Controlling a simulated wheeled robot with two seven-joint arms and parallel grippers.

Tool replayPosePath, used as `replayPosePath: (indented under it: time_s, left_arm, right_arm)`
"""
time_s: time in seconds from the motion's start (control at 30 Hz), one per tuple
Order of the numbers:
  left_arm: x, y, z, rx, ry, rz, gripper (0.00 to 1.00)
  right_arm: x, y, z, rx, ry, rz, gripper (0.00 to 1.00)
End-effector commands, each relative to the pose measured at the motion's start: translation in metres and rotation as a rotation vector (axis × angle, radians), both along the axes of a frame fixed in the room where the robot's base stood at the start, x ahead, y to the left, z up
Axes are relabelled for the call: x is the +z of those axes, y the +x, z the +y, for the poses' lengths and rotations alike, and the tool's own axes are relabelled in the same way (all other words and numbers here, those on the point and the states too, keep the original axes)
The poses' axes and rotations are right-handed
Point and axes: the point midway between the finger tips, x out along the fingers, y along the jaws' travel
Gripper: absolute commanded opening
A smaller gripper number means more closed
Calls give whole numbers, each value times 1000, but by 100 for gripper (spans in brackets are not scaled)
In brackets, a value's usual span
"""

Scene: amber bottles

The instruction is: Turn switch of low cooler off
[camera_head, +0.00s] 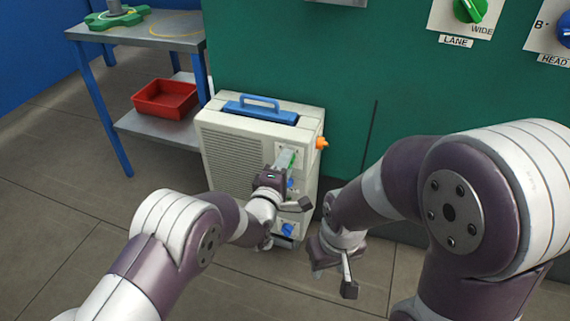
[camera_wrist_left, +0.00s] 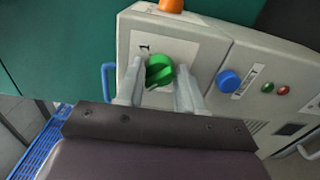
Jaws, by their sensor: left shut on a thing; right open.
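The low cooler (camera_head: 222,150) is a cream box with a blue top handle, standing on the floor against the green wall. Its green switch knob (camera_wrist_left: 160,69) sits on a pale plate on the control panel in the left wrist view. My left gripper (camera_head: 286,160) reaches the panel, and its two fingers stand on either side of the green knob, shut on it. In the head view the gripper hides most of the knob and part of the panel. My right gripper (camera_head: 333,272) is open and empty, low in front of the cooler's right side.
An orange knob (camera_head: 321,142) sticks out from the cooler's right side. A blue knob (camera_wrist_left: 228,79) and small green and red buttons are on the same panel. A metal table (camera_head: 165,42) with a red bin (camera_head: 165,98) on its shelf stands to the left. The floor in front is clear.

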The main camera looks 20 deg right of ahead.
Motion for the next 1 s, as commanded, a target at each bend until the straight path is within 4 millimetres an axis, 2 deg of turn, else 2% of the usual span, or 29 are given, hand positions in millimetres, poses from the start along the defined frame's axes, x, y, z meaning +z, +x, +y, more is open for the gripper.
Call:
replayPosePath:
  time_s: [0.33, 0.37, 0.4, 0.43, 0.77, 0.87, 1.0]
  left_arm:
    - [-3, -1, 0, 0, 1, 7, 7]
    - [-3, -1, 0, 0, 1, 7, 44]
    - [-3, -1, 0, 0, 1, 7, 57]
    - [-3, -1, 0, 0, 1, 7, 62]
    - [1, -4, 3, 0, -1, 3, 62]
    - [5, -18, 12, 0, 1, 5, 62]
    - [6, -51, 34, 0, 2, 7, 62]
  right_arm:
    - [0, 0, 0, 0, 0, 0, 43]
    - [0, 0, 0, 0, 0, 0, 43]
    - [0, 0, 0, 0, 0, 0, 43]
    - [0, 0, 0, 0, 0, 0, 43]
    - [4, 0, 0, 0, 0, 0, 43]
    - [16, 0, 0, 0, 0, 0, 43]
    - [36, 0, 0, 0, 0, 0, 43]
